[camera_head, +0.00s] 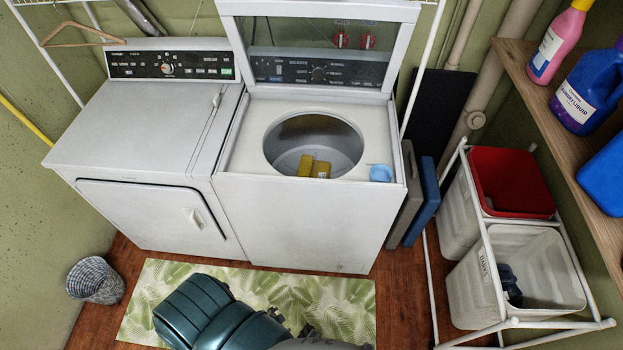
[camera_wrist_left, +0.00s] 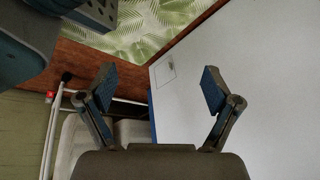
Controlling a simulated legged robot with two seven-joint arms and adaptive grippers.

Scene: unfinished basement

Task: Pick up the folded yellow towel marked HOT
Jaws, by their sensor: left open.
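Two yellow folded pieces lie in the round drum opening of the open-lidded washer (camera_head: 232,190): one yellow piece (camera_head: 305,165) on the left and another yellow piece (camera_head: 321,170) touching or close on its right. No HOT marking is readable, so I cannot tell which one is the towel. My left gripper (camera_wrist_left: 158,86) is open and empty in the wrist view, beside a large white panel that looks like the washer's front. In the head view my teal arm is low in front of the washer. My right gripper is not in view.
A light blue cup (camera_head: 381,173) sits on the washer's front right rim. The raised lid (camera_head: 318,10) stands behind the drum. A dryer (camera_head: 140,130) is at left. A laundry rack with a red-lined bin (camera_head: 511,182) and a white bin (camera_head: 470,290) stands at right, below a bottle shelf (camera_head: 545,100).

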